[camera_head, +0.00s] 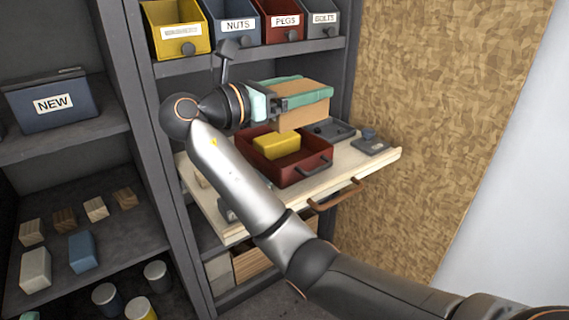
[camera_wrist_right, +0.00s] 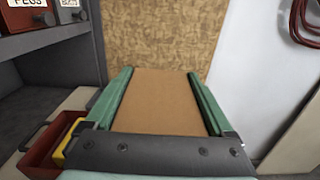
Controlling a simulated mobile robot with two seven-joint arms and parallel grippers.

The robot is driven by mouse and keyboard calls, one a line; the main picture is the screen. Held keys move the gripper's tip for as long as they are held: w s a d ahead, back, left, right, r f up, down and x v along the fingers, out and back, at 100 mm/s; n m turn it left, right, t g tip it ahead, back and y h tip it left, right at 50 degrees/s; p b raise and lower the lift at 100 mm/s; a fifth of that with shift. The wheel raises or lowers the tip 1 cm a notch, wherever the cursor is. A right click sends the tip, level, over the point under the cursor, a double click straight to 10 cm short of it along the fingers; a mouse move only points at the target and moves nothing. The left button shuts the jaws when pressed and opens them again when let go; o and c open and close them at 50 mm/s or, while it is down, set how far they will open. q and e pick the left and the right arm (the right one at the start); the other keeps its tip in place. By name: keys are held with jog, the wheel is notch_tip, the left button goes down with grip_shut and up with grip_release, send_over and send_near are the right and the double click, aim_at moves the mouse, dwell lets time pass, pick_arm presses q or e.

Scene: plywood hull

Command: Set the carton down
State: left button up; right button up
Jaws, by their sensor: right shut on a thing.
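The carton (camera_head: 302,98) is a brown cardboard box. My right gripper (camera_head: 290,93) is shut on it, its green fingers lying along two sides. It is held above the red tray and the pull-out board. In the right wrist view, the carton (camera_wrist_right: 170,100) fills the space between the two green fingers (camera_wrist_right: 168,105). The gripper hides part of the carton's near end. My left gripper is not in view.
A pale pull-out board (camera_head: 352,173) with a brown handle carries a red tray (camera_head: 296,169) holding a yellow block (camera_head: 277,145). A dark grey tray (camera_head: 331,130) and a small grey plate (camera_head: 374,146) sit beside it. Labelled bins (camera_head: 236,24) stand on the shelf above.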

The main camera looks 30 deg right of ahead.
pick_arm(q)
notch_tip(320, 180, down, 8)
jog(key=b, duration=0.7)
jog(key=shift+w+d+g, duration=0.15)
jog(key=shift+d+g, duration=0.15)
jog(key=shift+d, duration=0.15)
pick_arm(e)
jog(key=w+d+f, duration=0.7)
jog(key=w+f, duration=0.4)
jog(key=f, duration=0.1)
jog(key=shift+w+d+f, duration=0.15)
jog(key=shift+d+f, duration=0.2)
jog(key=shift+f+p, duration=0.5)
jog(key=shift+f, duration=0.1)
jog(key=o, duration=1.4)
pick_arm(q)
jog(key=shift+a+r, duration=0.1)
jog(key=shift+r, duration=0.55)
